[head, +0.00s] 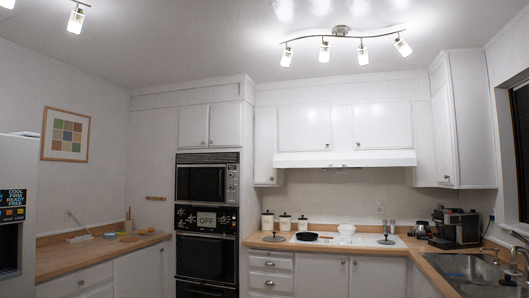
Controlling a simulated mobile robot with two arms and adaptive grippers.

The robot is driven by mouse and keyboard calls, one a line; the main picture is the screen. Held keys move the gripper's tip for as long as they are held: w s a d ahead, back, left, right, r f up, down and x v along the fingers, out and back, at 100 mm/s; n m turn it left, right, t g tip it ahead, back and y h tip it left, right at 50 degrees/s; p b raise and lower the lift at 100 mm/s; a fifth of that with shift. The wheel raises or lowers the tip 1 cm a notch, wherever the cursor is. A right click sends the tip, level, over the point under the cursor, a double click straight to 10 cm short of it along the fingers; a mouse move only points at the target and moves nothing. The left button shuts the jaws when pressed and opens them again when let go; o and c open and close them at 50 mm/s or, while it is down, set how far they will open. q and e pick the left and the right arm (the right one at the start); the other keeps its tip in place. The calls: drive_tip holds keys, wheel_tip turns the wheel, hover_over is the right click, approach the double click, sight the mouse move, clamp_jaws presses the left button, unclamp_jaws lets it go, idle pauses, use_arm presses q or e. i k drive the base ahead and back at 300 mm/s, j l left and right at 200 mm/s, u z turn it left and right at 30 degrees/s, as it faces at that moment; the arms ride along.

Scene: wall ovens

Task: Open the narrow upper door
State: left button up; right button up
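A narrow white upper door (265,147) hangs between the oven column and the range hood. It looks shut, flush with its cabinet, with a small knob near its lower right corner. Two other small white doors (193,128) (223,124) sit above the wall ovens and look shut. A tall white upper cabinet (440,133) stands at the right corner and also looks shut. I cannot tell from the picture alone which narrow door is meant. Neither of my grippers is in view.
The black wall ovens (207,218) fill the column on the left. Wide upper doors (383,126) sit above the white hood (345,159). The wooden counter (425,246) below holds canisters, a dark pan (307,236) and a coffee machine (455,227). A fridge (20,225) stands at far left.

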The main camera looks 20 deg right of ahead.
sight(266, 120)
drive_tip(key=i+l+z, duration=0.2)
drive_tip(key=i, duration=0.15)
drive_tip(key=i+l+z, duration=0.1)
drive_tip(key=i+z, duration=0.15)
drive_tip(key=i, duration=0.15)
drive_tip(key=i+z, duration=0.35)
drive_tip(key=i, duration=2.8)
drive_tip(key=i+l+u, duration=0.1)
drive_tip(key=i, duration=0.95)
